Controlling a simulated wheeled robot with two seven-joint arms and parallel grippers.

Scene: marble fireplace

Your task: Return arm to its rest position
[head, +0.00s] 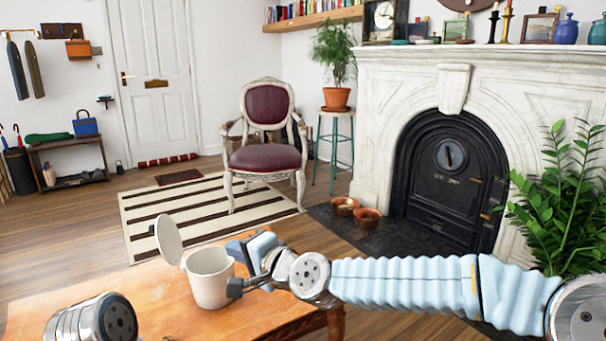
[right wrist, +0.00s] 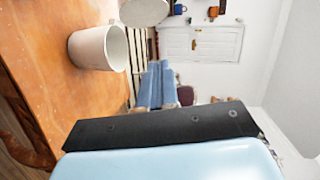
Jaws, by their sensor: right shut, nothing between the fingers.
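A white lidded canister (head: 208,280) stands upright on the wooden table. Its round lid (head: 168,240) is tilted up on the left side. In the right wrist view the canister (right wrist: 98,48) is at the upper left, with the lid (right wrist: 144,10) beyond it. My right arm reaches in from the right, and my right gripper (head: 252,246) is close beside the canister's right side. The right wrist view shows its blue fingers (right wrist: 158,84) together and empty, apart from the canister. A metal part of my left arm shows at the lower left; the left gripper is not visible.
The wooden table (head: 150,315) is otherwise bare where seen. A leafy plant (head: 560,200) stands at the right, near my right arm. The marble fireplace (head: 385,130) is behind the arm. A chair (head: 266,150) and striped rug (head: 160,225) lie farther off.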

